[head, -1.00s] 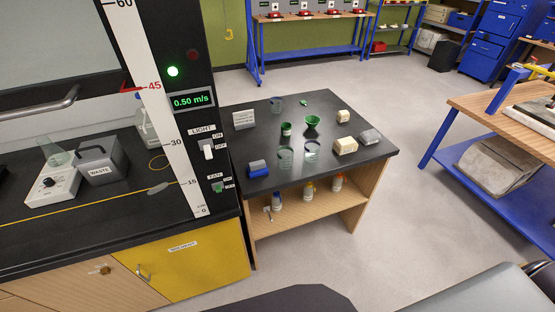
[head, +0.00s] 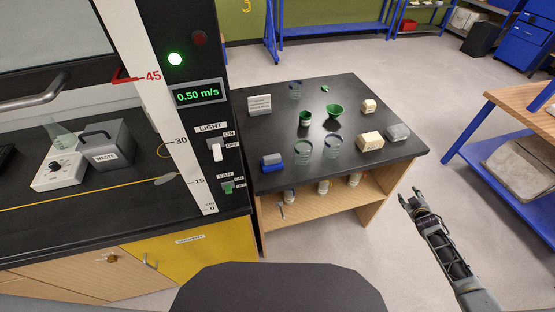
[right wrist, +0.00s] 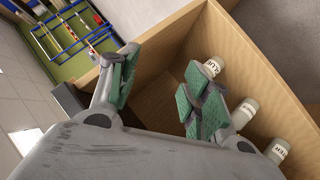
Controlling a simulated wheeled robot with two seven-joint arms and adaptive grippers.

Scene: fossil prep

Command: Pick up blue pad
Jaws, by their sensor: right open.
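The blue pad (head: 272,162) lies at the near left corner of the black table top; its upper part looks grey and its lower part blue. My right gripper (head: 411,197) is open and empty, off the right side of the table and well apart from the pad. In the right wrist view its green-padded fingers (right wrist: 155,85) are spread in front of the wooden shelf under the table. The pad is not seen in that view. My left gripper is not in view.
Glass beakers (head: 333,148), a green funnel (head: 335,110), cream blocks (head: 370,141), a grey block (head: 397,132) and a sign (head: 259,105) stand on the table. Bottles (right wrist: 243,113) stand on the shelf below. The fume hood post (head: 170,110) rises left of the table.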

